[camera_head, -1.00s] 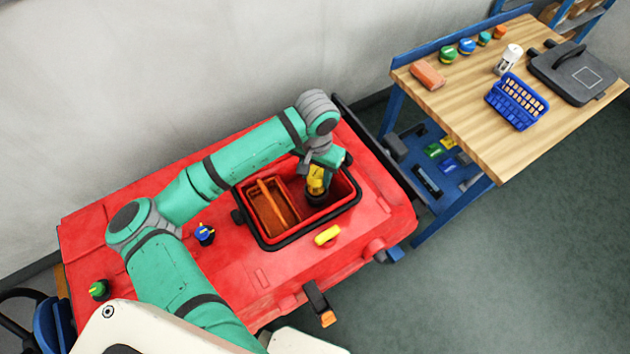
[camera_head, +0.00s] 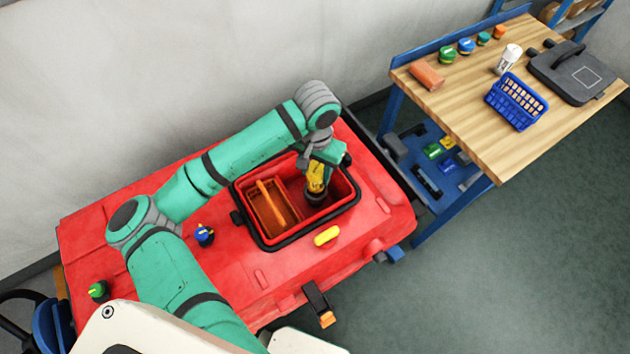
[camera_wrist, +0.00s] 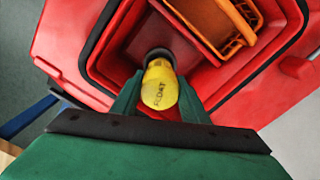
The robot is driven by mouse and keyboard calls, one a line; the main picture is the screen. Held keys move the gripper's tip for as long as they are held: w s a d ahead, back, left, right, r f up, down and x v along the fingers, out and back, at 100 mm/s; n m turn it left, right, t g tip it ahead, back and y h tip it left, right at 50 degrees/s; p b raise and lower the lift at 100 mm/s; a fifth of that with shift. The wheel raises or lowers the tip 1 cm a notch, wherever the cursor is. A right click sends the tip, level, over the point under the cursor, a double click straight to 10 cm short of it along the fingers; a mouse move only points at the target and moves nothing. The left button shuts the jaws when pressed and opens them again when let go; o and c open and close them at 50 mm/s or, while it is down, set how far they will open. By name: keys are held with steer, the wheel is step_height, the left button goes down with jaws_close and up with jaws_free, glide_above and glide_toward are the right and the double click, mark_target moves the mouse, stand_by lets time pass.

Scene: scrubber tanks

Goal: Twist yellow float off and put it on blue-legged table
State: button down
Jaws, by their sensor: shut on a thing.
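The yellow float (camera_head: 316,179) is above a dark round fitting (camera_head: 315,198) inside the red tank's opening. In the head view my gripper (camera_head: 317,172) reaches down into the opening, and the fingers partly hide the float. Whether the float is still joined to the fitting cannot be told. The blue-legged table (camera_head: 480,120) with a wooden top stands at the upper right.
An orange basket (camera_head: 272,208) sits in the left part of the opening, inside the black rim (camera_head: 300,238). A yellow piece (camera_head: 327,236) lies on the red body. The table holds a blue basket (camera_head: 517,101), a grey case (camera_head: 577,72), several caps and an orange block (camera_head: 427,76). Its front middle is clear.

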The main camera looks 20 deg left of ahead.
mark_target(316, 168)
steer(key=shift+r, duration=1.6)
